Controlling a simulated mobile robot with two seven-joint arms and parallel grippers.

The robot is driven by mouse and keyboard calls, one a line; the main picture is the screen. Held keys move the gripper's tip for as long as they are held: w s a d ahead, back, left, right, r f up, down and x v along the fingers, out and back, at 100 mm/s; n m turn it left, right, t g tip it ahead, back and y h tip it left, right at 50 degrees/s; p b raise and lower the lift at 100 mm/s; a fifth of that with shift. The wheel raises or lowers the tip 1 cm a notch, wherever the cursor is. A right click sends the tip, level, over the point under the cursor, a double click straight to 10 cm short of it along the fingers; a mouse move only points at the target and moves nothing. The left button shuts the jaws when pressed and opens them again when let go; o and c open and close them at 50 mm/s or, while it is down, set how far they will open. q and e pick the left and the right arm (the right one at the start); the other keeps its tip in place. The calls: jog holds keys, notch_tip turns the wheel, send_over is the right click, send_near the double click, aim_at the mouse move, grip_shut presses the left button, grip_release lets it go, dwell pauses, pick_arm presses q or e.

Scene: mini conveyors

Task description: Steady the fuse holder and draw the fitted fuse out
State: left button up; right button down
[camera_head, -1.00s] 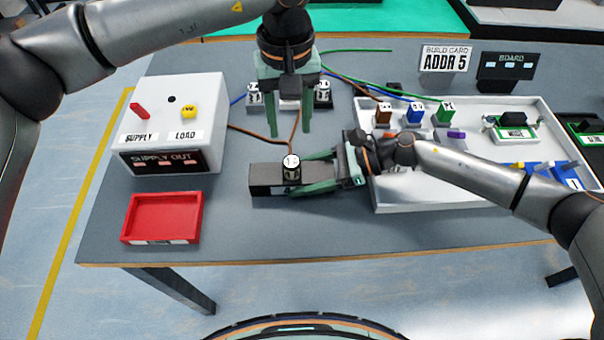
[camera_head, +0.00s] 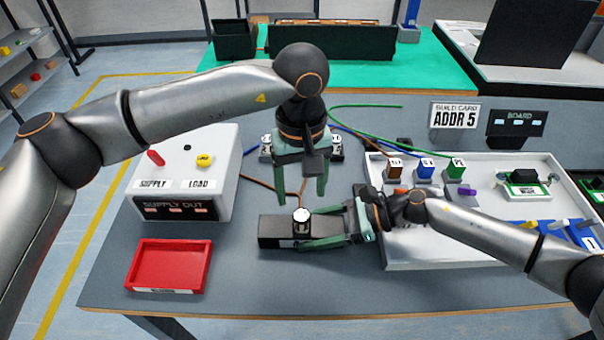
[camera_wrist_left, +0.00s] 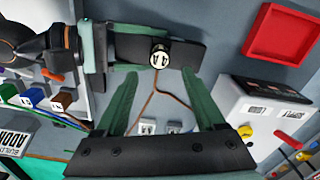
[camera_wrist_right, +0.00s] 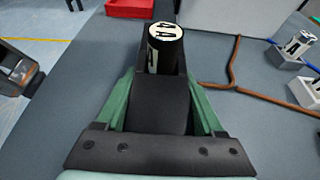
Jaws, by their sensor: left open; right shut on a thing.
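The fuse holder (camera_head: 274,232) is a dark block lying on the table. The fitted fuse (camera_head: 301,217), a black cylinder with a white numbered top, stands upright in it. The fuse also shows in the left wrist view (camera_wrist_left: 160,55) and in the right wrist view (camera_wrist_right: 165,48). My right gripper (camera_head: 303,232) is shut on the holder, its fingers along both sides. My left gripper (camera_head: 308,200) is open and empty, pointing down, above and slightly behind the fuse. In the left wrist view its fingers (camera_wrist_left: 162,85) point toward the holder without touching the fuse.
A red tray (camera_head: 170,265) lies at the front left, with the white supply box (camera_head: 185,180) behind it. A white tray (camera_head: 425,263) with coloured connectors stands right. Brown, blue and green wires run behind the holder. The table front is clear.

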aim_at(301, 214)
pick_arm(q)
notch_tip(301, 214, down, 8)
jog(key=shift+r, duration=0.1)
pick_arm(e)
jog(key=shift+s+f, duration=0.15)
jog(key=shift+f, duration=0.15)
pick_arm(q)
grip_shut()
dwell(0.5)
jog(key=shift+r, duration=0.1)
jog(key=shift+r, duration=2.5)
pick_arm(e)
jog(key=shift+d, duration=0.1)
